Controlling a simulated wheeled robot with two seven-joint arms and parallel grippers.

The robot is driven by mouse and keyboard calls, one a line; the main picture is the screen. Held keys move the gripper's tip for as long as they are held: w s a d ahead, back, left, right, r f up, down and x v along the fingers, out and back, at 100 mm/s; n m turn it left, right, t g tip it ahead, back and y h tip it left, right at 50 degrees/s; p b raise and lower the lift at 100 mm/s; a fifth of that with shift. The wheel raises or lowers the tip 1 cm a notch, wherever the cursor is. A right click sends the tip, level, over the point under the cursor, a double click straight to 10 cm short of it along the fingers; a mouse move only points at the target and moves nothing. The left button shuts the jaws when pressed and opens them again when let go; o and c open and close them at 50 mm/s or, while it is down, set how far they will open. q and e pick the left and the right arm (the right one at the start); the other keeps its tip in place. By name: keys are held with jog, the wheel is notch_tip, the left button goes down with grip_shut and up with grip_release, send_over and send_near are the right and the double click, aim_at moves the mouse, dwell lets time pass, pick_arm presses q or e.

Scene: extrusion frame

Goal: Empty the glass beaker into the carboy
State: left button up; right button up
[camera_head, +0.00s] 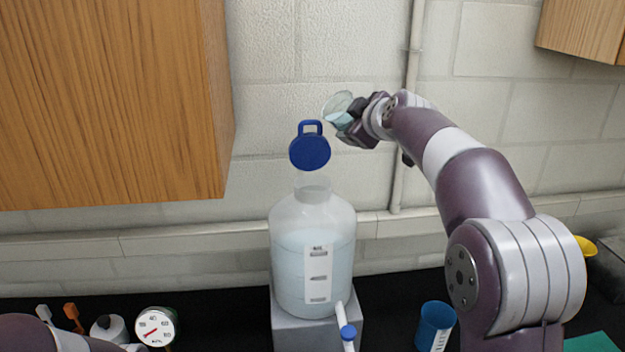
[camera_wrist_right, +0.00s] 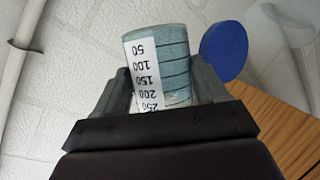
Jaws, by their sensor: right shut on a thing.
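The glass beaker (camera_head: 341,107) is in my right gripper (camera_head: 352,120), raised above and to the right of the carboy's neck in the head view. My right wrist view shows the beaker (camera_wrist_right: 160,62) between the two fingers, with a white scale label and bluish contents. It looks tilted in the head view. The carboy (camera_head: 312,250) is a large translucent bottle with pale blue liquid and a label. Its blue cap (camera_head: 310,150) shows above the neck; I cannot tell how it is held there. My left gripper is out of view; only part of my left arm shows at bottom left.
The carboy stands on a grey block (camera_head: 287,335) with a blue-tipped spigot (camera_head: 348,332) at its front. A blue cup (camera_head: 435,325) is to the right, a round gauge (camera_head: 155,326) to the left. A wooden cabinet (camera_head: 110,100) hangs at upper left.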

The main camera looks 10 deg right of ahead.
jog(key=shift+r, duration=0.3)
jog(key=shift+n+p, duration=0.4)
jog(key=shift+p, duration=0.05)
jog(key=shift+r+n+t+h+p, duration=0.4)
jog(key=shift+p, duration=0.5)
jog(key=shift+a+r+p, duration=0.1)
jog(key=shift+p, duration=0.2)
jog(key=shift+r+n+p, duration=0.15)
jog(key=shift+n+p, duration=0.15)
jog(key=shift+p, duration=0.25)
